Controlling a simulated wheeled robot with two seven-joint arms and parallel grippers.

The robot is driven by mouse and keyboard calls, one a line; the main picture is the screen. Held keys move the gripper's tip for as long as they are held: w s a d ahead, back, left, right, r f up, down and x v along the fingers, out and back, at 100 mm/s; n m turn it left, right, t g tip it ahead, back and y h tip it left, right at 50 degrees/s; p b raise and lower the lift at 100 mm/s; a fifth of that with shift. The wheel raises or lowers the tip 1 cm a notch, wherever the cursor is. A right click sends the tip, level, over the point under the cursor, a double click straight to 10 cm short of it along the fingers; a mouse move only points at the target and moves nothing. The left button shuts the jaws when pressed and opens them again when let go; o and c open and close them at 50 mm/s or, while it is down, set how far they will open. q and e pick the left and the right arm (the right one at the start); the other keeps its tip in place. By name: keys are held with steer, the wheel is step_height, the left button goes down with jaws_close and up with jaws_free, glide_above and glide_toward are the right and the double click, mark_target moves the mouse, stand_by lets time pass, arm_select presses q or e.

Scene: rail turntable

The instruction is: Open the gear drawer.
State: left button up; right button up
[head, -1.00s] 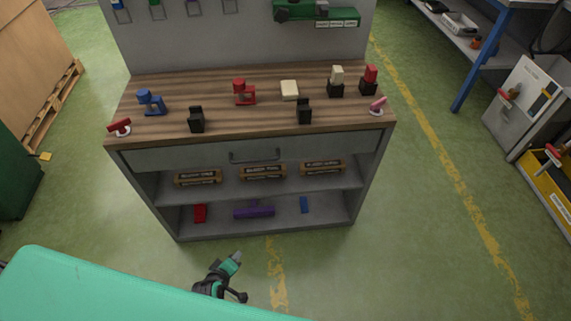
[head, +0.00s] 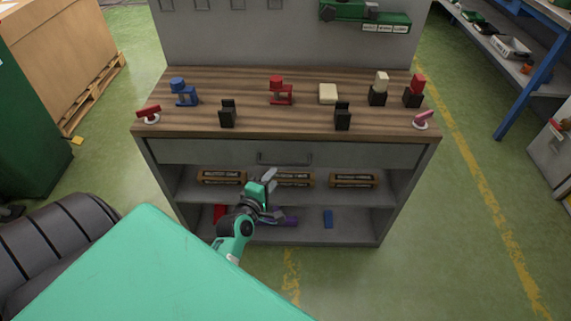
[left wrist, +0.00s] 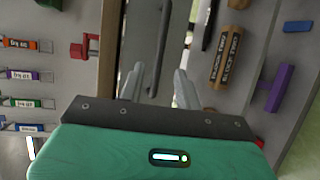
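The gear drawer (head: 205,152) is the wide grey drawer front just below the wooden top, and it looks closed. Its dark bar handle (head: 284,160) is at the middle of the front. In the left wrist view the handle (left wrist: 161,40) runs lengthwise ahead of my fingers. My left gripper (head: 272,194) is in front of the bench, a little below the handle. In the left wrist view my left gripper (left wrist: 160,74) has its two fingers apart with nothing between them, short of the handle. My right gripper is not in view.
Blue (head: 183,93) and red (head: 281,92) parts, dark holders and a cream block (head: 327,93) stand on the wooden top (head: 255,118). Labelled brown rolls (head: 353,180) lie on the shelf below the drawer. A blue block (head: 328,219) lies on the lowest shelf.

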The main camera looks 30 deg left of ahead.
mark_target(283, 165)
arm_select(q)
steer(key=x, duration=0.9)
steer(key=shift+w, duration=0.15)
jaws_close()
